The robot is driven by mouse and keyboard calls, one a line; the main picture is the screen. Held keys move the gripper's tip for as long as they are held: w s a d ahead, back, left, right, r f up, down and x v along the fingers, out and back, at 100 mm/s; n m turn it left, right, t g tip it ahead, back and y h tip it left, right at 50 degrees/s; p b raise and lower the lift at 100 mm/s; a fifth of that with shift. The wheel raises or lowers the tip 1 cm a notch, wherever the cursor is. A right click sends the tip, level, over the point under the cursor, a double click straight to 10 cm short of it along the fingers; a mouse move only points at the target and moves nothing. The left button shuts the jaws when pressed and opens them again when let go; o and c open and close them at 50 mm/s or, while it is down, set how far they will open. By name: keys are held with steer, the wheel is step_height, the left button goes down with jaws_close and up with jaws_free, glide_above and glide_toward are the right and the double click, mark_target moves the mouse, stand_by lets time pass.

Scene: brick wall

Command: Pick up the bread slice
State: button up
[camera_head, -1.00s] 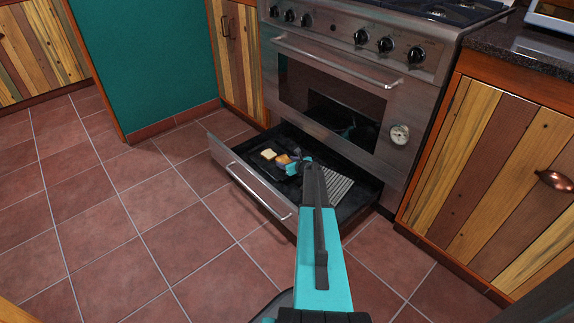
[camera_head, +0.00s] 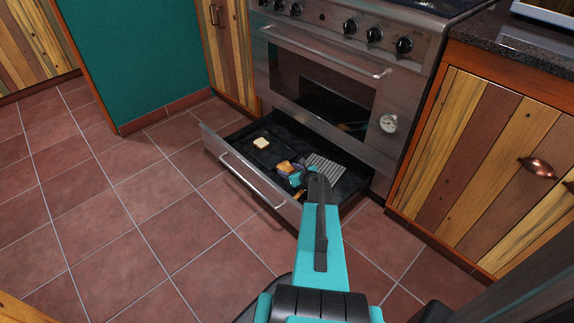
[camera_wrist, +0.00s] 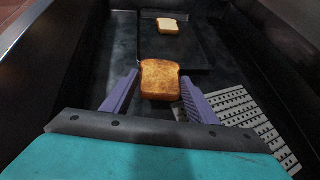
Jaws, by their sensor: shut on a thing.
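A browned bread slice (camera_wrist: 160,80) is between the two purple fingers of my gripper (camera_wrist: 159,92) in the wrist view. The fingers press on its left and right sides. In the head view the browned slice (camera_head: 284,166) is at the tip of my gripper (camera_head: 297,178), over the open oven drawer (camera_head: 245,183). A second, paler bread slice (camera_head: 261,143) lies on a dark tray in the drawer, apart from the gripper. It also shows in the wrist view (camera_wrist: 167,26). I cannot tell how high the held slice is above the drawer floor.
A pale slotted rack (camera_head: 326,170) lies in the drawer, right of my gripper. The drawer's walls surround my gripper. The oven front (camera_head: 320,75) stands behind, and a wooden cabinet (camera_head: 470,150) is at the right. The tiled floor (camera_head: 120,230) at the left is clear.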

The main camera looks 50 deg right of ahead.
steer(key=shift+s+a, duration=0.15)
steer(key=shift+s, duration=0.25)
steer(key=shift+r, duration=0.1)
stand_by(0.3)
